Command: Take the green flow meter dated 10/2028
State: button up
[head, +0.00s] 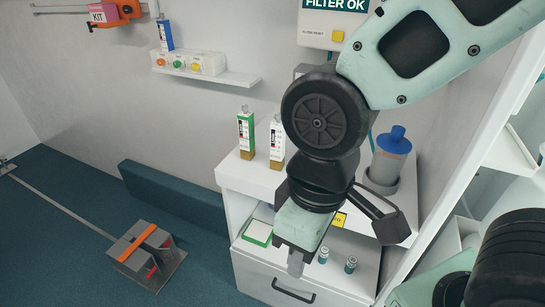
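A slim upright flow meter with green sides, a white face and a brown base (246,133) stands at the left of the white cabinet top (238,175). Just right of it stands a similar unit with a white body (276,143), partly behind my arm. A blue one (164,36) stands on the wall shelf. The dates on their labels are too small to read. My gripper (345,249) hangs in front of the cabinet, lower and to the right of the green flow meter. Its fingers look spread, with nothing seen between them.
A blue-capped grey bottle (391,152) stands in a holder on the right of the cabinet top. A grey block with an orange strip (146,254) is on the floor.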

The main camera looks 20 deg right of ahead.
aim_at(246, 121)
jog(key=i+j, duration=0.2)
jog(key=j, duration=0.15)
jog(key=i+j, duration=0.2)
jog(key=j, duration=0.15)
jog(key=i+j, duration=0.15)
jog(key=j, duration=0.25)
jog(key=i+j, duration=0.2)
jog(key=j, duration=0.15)
jog(key=i+j, duration=0.2)
jog(key=j, duration=0.15)
jog(key=i+j, duration=0.2)
jog(key=j, duration=0.15)
jog(key=i+j, duration=0.15)
jog(key=j, duration=0.25)
jog(key=i+j, duration=0.2)
jog(key=j, duration=0.15)
jog(key=j+z, duration=0.1)
jog(key=z, duration=0.35)
jog(key=i+j+z, duration=0.1)
jog(key=z, duration=0.35)
jog(key=j+z, duration=0.2)
jog(key=z, duration=0.2)
jog(key=j+z, duration=0.15)
jog(key=z, duration=1.2)
